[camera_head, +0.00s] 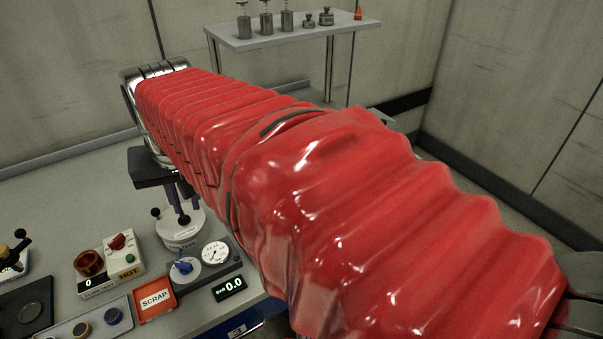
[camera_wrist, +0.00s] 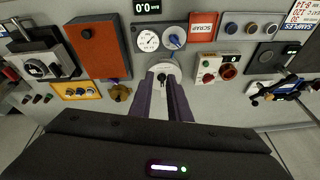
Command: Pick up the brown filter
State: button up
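A brown-looking disc (camera_head: 83,329), which appears to be the brown filter, sits in a pale tray at the lower left of the head view, beside a blue disc (camera_head: 113,315). The gripper is away from the tray and holds nothing visible.
The orange SCRAP tray (camera_head: 155,301) lies between the disc tray and the gauge panel (camera_head: 214,253). A heater marked HOT (camera_head: 122,259) with a brown cup (camera_head: 90,263) stands behind. My red-sleeved arm hides much of the bench. A shelf with metal weights (camera_head: 290,35) stands at the back.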

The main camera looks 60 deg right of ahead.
jog(key=d+m+g, duration=0.2)
jog(key=d+m, duration=0.6)
jog(key=d, duration=1.1)
jog(key=s+d+f+m, duration=0.1)
jog(key=s+d+m, duration=0.3)
jog(key=d, duration=0.5)
jog(key=s+d+f+m+g+y, duration=0.1)
jog(key=s+d+m, duration=0.2)
jog(key=s+d, duration=0.3)
jog(key=d, duration=0.3)
jog(key=shift+m+g, duration=0.3)
jog(key=shift+m, duration=0.1)
jog(key=shift+w+f, duration=0.1)
jog(key=shift+f, duration=4.2)
jog(key=shift+f, duration=0.1)
